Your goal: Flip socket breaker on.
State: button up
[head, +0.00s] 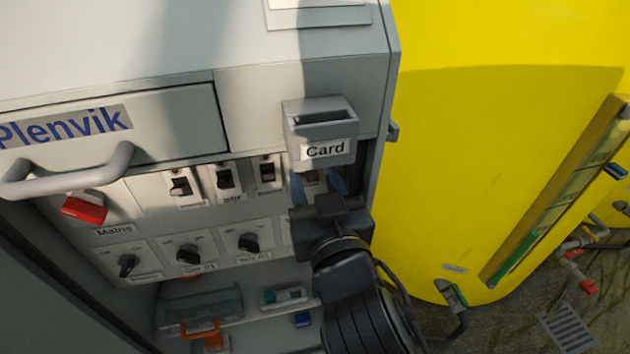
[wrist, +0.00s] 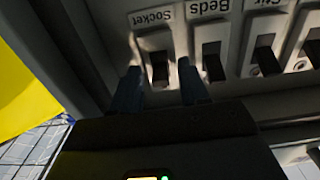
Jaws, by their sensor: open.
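The Socket breaker (wrist: 159,68) is a dark toggle in a pale plate, at the end of a breaker row, with its label upside down in the wrist view. My gripper (wrist: 160,87) is open, with one blue finger on each side of this toggle. I cannot tell whether the fingers touch it, or which way it is set. In the head view my gripper (head: 319,186) is at the right end of the row, just below the Card holder, and mostly hides the Socket breaker. The Beds breaker (wrist: 212,62) is close beside one finger.
The grey Card holder (head: 320,135) juts out just above my gripper. More breakers (head: 225,178), a red Mains switch (head: 84,207) and rotary knobs (head: 188,254) are to the left. A drawer handle (head: 65,177) sticks out. A yellow tank (head: 490,150) stands right.

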jog(key=shift+c, duration=0.3)
grip_shut()
jog(key=shift+r, duration=0.1)
